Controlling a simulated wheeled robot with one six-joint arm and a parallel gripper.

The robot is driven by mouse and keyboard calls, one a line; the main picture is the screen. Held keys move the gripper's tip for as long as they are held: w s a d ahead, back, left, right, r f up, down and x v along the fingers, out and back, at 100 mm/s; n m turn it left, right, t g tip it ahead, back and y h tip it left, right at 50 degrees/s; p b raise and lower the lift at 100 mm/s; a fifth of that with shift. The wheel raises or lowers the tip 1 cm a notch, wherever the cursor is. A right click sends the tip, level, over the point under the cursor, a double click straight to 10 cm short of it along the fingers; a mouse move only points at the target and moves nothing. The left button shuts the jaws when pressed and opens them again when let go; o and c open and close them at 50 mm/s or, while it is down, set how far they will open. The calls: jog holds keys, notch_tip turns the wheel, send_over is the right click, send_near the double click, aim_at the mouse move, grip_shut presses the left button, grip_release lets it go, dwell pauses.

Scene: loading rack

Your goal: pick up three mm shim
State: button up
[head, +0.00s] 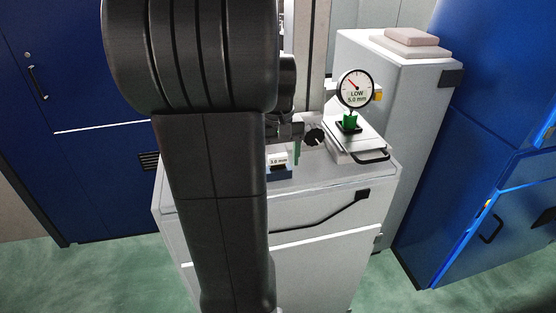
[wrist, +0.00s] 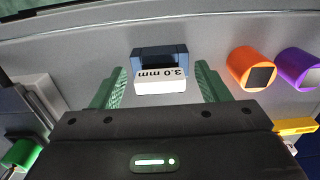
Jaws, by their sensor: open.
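The three mm shim is a white block marked "3.0 mm" (wrist: 162,80), seen in the wrist view at the upper middle, in front of a dark blue holder (wrist: 148,55). In the head view the shim (head: 277,160) shows just right of my arm, above the blue holder (head: 280,174). My gripper (wrist: 160,92) is open, with one green finger on each side of the shim and a gap on both sides. In the head view my arm hides most of the gripper.
An orange block (wrist: 250,68) and a purple block (wrist: 299,69) stand right of the gripper in the wrist view. A dial gauge (head: 355,88) reading "LOW 5.0 mm" stands on the grey cabinet (head: 330,222). A pale pillar with stacked plates (head: 411,42) stands behind right.

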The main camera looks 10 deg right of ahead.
jog(key=c, duration=1.1)
jog(key=shift+o, duration=0.2)
jog(key=shift+r, duration=0.1)
